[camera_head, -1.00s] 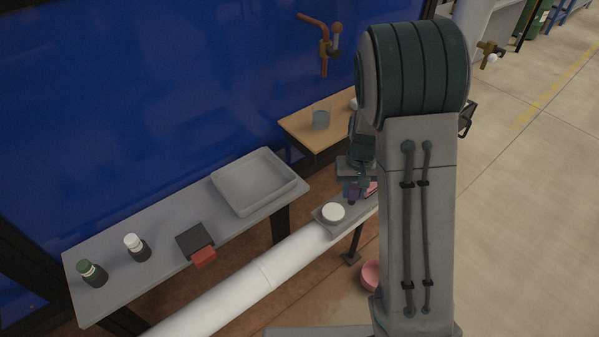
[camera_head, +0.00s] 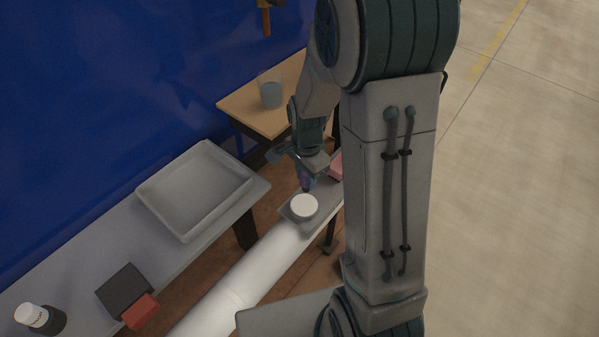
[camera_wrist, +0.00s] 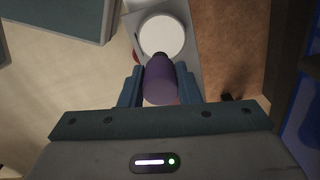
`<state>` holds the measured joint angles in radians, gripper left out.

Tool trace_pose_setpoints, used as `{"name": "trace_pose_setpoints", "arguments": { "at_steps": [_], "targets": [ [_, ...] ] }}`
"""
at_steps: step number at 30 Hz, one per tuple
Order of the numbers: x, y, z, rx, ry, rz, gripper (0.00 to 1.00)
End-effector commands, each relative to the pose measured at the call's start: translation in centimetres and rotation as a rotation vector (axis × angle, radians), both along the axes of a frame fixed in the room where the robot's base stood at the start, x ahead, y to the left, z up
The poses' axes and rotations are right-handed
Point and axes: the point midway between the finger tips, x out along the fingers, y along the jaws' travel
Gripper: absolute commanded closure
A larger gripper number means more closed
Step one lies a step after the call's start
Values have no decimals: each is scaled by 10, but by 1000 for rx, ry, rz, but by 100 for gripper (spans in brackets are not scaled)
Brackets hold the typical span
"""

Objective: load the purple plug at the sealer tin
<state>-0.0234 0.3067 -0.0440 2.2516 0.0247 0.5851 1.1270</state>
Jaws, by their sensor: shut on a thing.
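My gripper (camera_head: 306,174) is shut on the purple plug (camera_head: 305,185), which hangs below the fingers. In the wrist view the purple plug (camera_wrist: 160,85) sits between the two blue-grey fingers (camera_wrist: 159,86), its darker end pointing toward a round white-topped thing (camera_wrist: 162,36), perhaps the sealer tin. In the head view this white-topped thing (camera_head: 303,206) stands on a small grey tray (camera_head: 287,213), just in front of and below the plug. I cannot tell whether the plug touches it.
A pink thing (camera_head: 336,167) is beside my gripper. To the left, a grey bench (camera_head: 75,265) carries a shallow grey tray (camera_head: 150,203), a black and red block (camera_head: 125,290) and a white-capped bottle (camera_head: 38,318). A glass (camera_head: 270,95) stands on a wooden table (camera_head: 235,107).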

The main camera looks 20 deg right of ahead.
Motion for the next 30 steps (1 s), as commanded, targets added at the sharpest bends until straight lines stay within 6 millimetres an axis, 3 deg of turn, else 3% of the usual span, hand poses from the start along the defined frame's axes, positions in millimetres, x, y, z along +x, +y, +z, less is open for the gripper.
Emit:
{"name": "trace_pose_setpoints", "arguments": {
  "at_steps": [10,24,30],
  "targets": [
    [-2,6,-13,-1,-1,-37,93],
    [-2,6,-59,-2,-2,-37,93],
    [-2,5,-65,-2,-2,-38,93]
  ]
}}
